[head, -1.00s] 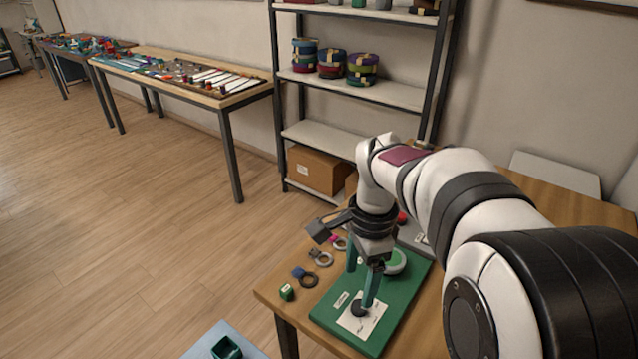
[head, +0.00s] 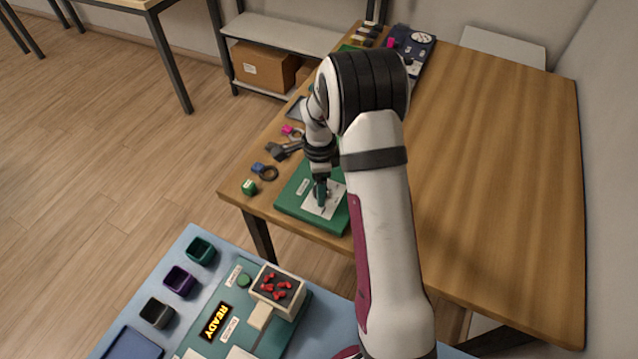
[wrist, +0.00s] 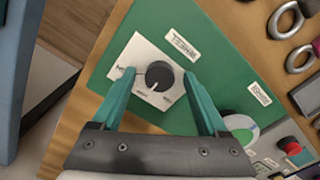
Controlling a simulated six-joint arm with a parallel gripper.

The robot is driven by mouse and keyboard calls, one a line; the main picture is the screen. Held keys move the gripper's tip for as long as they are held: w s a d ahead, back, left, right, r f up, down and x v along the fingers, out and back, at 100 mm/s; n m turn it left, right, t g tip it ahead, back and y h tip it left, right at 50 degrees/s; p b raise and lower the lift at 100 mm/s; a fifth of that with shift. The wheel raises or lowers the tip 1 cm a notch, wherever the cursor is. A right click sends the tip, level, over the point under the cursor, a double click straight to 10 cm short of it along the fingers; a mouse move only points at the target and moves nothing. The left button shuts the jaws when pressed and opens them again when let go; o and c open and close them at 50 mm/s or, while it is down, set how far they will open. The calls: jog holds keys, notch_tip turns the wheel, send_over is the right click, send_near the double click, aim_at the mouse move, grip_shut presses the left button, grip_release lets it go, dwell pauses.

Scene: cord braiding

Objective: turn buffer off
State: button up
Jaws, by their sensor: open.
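A round black knob (wrist: 160,75) with a white pointer line sits on a white dial label (wrist: 136,58) on a green board (wrist: 192,20). In the wrist view the pointer line points down and slightly left. The dial lettering is too small to read, so I cannot tell which mark is off. My gripper (wrist: 158,76) is open, its teal fingertips on either side of the knob. I cannot tell whether they touch it. In the head view my gripper (head: 320,192) is low over the green board (head: 290,200), and the knob is hidden there.
In the wrist view a round green-and-white part (wrist: 240,127) and a red button (wrist: 290,145) lie to the right. Metal rings (wrist: 285,18) lie beside the board. A blue bench (head: 190,245) with cups and a READY display (head: 216,321) stands in front. The table's right side is clear.

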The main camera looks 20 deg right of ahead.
grip_shut()
dwell(0.4)
jog(key=shift+n, duration=0.3)
jog(key=n, duration=0.4)
jog(key=shift+n, duration=0.4)
jog(key=shift+s+n, duration=0.1)
jog(key=shift+n, duration=2.1)
grip_release()
